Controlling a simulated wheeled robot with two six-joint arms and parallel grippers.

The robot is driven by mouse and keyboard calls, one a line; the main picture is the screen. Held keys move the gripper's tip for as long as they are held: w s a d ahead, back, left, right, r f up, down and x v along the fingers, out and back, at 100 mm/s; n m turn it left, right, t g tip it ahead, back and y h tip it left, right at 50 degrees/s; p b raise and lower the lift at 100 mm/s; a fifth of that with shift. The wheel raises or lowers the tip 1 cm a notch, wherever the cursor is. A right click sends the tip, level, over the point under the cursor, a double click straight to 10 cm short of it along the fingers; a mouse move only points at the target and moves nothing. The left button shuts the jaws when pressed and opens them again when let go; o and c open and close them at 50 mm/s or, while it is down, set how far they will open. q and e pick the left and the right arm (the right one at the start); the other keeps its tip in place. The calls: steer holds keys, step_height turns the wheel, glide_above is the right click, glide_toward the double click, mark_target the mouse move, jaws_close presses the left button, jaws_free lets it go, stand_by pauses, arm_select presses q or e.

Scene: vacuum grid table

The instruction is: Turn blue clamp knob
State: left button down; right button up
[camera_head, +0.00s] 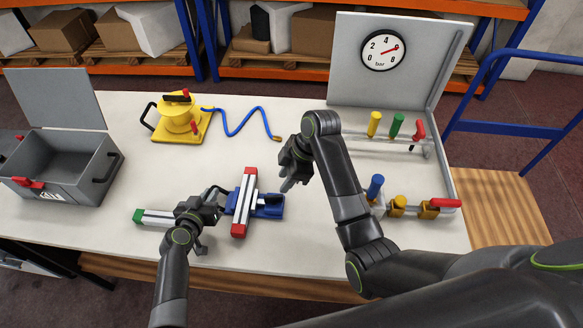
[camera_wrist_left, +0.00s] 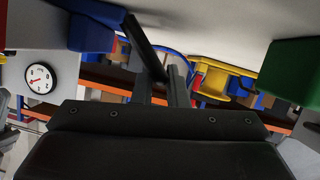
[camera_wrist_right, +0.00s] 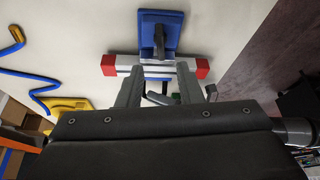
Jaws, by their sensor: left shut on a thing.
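The blue clamp (camera_head: 268,208) lies on the table in the middle of the head view. A silver bar with red ends (camera_head: 245,195) lies across it. The clamp's blue base also shows in the right wrist view (camera_wrist_right: 160,22), with a dark part on it. My left gripper (camera_head: 213,199) is at the clamp's left side, shut on a dark bar that looks like the clamp's knob handle; the bar shows in the left wrist view (camera_wrist_left: 143,42). My right gripper (camera_head: 288,183) is open and empty above the clamp's right side. Its spread fingers show in the right wrist view (camera_wrist_right: 158,80).
A silver bar with a green end (camera_head: 155,217) lies beside my left gripper. A grey open box (camera_head: 75,165) stands left. A yellow device (camera_head: 180,120) with a blue hose is behind. A gauge panel (camera_head: 400,85) and colored handles (camera_head: 395,125) stand right. The front left table edge is clear.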

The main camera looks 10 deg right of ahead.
mark_target(274, 196)
steer(key=v, duration=0.4)
stand_by(0.3)
steer(key=x, duration=1.2)
steer(key=shift+s, duration=0.1)
steer(key=shift+d, duration=0.1)
jaws_close()
